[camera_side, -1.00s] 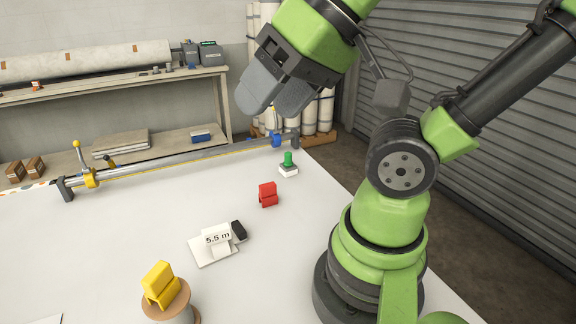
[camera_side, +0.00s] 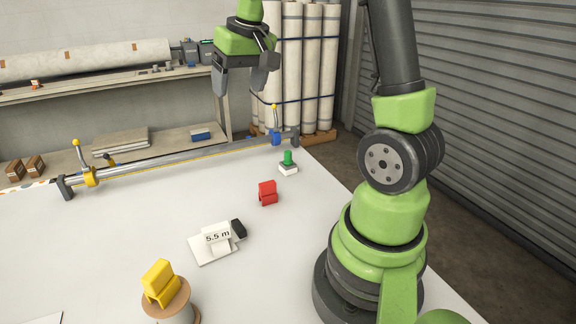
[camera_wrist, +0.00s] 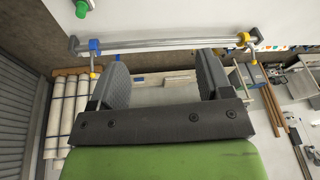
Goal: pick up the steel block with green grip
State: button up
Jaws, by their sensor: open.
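The steel block with green grip (camera_side: 288,162) stands upright on the white table, near its far right edge in the side view. Its green grip sits on a small pale block base. The green grip also shows at the top left edge of the wrist view (camera_wrist: 83,7), partly cut off. My gripper (camera_side: 242,90) is open and empty. It hangs with its fingers down, high above and to the left of the block in the side view. In the wrist view its two grey fingers (camera_wrist: 165,75) are wide apart, with nothing between them.
A roller bar (camera_side: 180,160) with a yellow clamp (camera_side: 91,178) and a blue clamp (camera_side: 277,139) runs along the table's far edge. Wrapped rolls (camera_side: 308,70) stand behind.

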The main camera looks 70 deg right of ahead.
jog(key=d+f+m+g, duration=0.1)
jog(key=d+f+g, duration=0.1)
jog(key=d+f, duration=0.8)
jog(key=g, duration=0.1)
send_near(288, 163)
jog(key=shift+w+d+f+m+y, duration=0.1)
jog(key=shift+d+m+y, duration=0.1)
jog(key=shift+d, duration=0.15)
jog(key=shift+w+d+f+m+y, duration=0.1)
jog(key=shift+d+f+y, duration=0.1)
jog(key=shift+d, duration=0.15)
notch_tip(288, 163, down, 3)
jog(key=shift+f, duration=0.25)
jog(key=shift+w+d+f, duration=0.1)
jog(key=shift+f, duration=3.1)
jog(key=c, duration=1.1)
